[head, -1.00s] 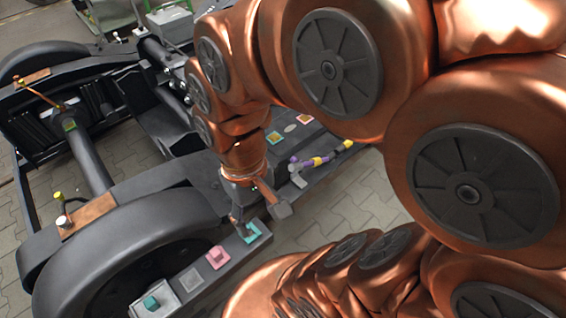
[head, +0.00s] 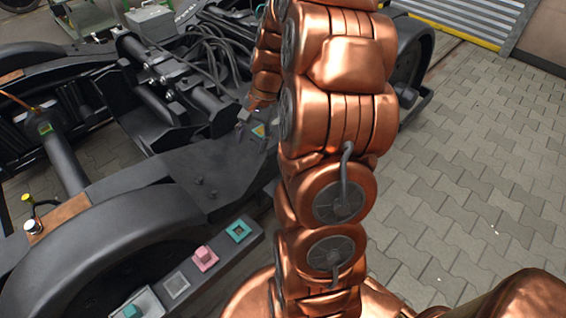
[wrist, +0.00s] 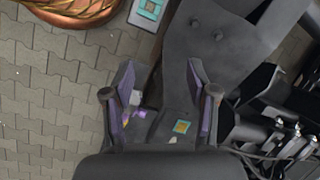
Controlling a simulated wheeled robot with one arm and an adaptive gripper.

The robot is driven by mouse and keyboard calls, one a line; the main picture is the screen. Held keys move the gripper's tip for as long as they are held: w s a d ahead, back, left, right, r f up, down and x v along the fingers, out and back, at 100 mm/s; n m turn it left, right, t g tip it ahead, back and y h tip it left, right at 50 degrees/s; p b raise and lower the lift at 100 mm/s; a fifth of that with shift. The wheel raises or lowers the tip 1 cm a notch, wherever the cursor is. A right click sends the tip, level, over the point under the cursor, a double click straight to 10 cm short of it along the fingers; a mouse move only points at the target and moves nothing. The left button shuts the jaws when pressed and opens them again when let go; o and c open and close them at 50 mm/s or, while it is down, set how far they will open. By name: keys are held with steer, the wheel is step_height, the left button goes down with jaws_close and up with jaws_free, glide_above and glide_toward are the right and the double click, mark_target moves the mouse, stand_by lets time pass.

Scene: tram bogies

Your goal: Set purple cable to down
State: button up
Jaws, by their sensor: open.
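In the wrist view my gripper (wrist: 163,76) is open, its two fingers spread apart over a dark frame plate. The purple cable (wrist: 141,113) shows as a small purple piece beside the left finger, with a light grey fitting (wrist: 135,98) at its end. Most of the cable is hidden by the finger and the gripper body. Nothing is held between the fingers. In the head view the cable is hidden behind my arm, and my gripper shows only partly, near the dark frame.
In the head view, a bar carries a teal square (head: 238,230), a pink block (head: 204,258) and a grey square (head: 176,285). Black hoses (head: 215,50) run behind. Paved floor at right is open.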

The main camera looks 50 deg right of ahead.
steer(key=d+f+m+b, duration=0.1)
steer(key=d+f+m, duration=0.1)
steer(key=d+f, duration=0.2)
steer(key=d+f+m+t+b, duration=0.1)
steer(key=d+f+m, duration=0.1)
steer(key=d+f, duration=0.2)
steer(key=d+f+m+t+b, duration=0.1)
steer(key=d+f, duration=0.3)
steer(key=d, duration=0.4)
steer(key=shift+s+m, duration=0.15)
steer(key=shift+m, duration=0.35)
steer(key=shift+x, duration=3.9)
steer(key=shift+a, duration=0.15)
steer(key=shift+c, duration=0.3)
jaws_close()
